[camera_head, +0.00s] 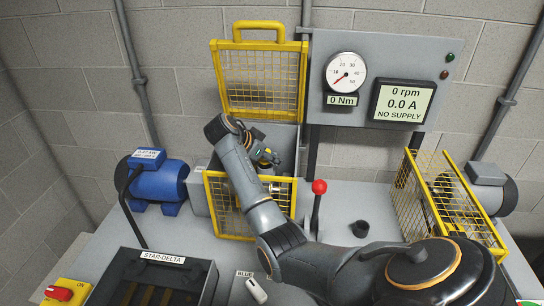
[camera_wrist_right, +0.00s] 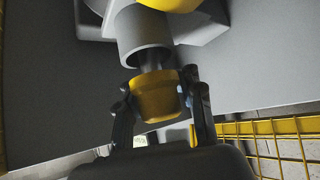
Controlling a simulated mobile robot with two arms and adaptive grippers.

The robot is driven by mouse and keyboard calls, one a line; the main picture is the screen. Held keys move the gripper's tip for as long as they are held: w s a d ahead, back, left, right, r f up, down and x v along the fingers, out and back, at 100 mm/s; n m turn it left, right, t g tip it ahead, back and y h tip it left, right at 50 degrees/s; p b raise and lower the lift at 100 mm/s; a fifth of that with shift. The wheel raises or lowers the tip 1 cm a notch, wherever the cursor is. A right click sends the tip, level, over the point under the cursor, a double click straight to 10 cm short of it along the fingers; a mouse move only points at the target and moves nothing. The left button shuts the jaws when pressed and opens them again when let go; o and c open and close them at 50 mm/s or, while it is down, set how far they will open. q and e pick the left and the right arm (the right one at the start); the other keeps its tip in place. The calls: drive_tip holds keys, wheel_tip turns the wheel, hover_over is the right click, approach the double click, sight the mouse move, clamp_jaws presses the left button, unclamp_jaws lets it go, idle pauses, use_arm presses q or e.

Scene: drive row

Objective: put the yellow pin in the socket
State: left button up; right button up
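My right arm reaches from the lower right to the opened yellow mesh guard box in the head view. Its gripper (camera_head: 264,157) is there, small and partly hidden. In the right wrist view my right gripper (camera_wrist_right: 161,104) has one finger on each side of the yellow pin (camera_wrist_right: 157,97) and appears shut on it. A dark shaft runs from the pin's yellow part to the open mouth of a grey tube (camera_wrist_right: 143,38), which looks like the socket. The shaft's end is hidden at the mouth, so its depth is unclear. My left gripper is out of view.
The raised mesh lid (camera_head: 261,80) and front mesh panel (camera_head: 236,206) frame the work spot. A red-knobbed lever (camera_head: 318,200) stands just right. A blue motor (camera_head: 160,186) is left, another yellow cage (camera_head: 440,200) right. The gauge panel (camera_head: 382,62) reads NO SUPPLY.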

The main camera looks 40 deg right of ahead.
drive_tip(key=o, duration=0.5)
drive_tip(key=shift+o, duration=0.2)
drive_tip(key=shift+r, duration=0.25)
drive_tip(key=s+b+v, duration=0.1)
drive_tip(key=b+v, duration=0.1)
drive_tip(key=v, duration=1)
drive_tip(key=shift+w+r, duration=0.4)
drive_tip(key=shift+w, duration=0.1)
drive_tip(key=shift+f, duration=0.1)
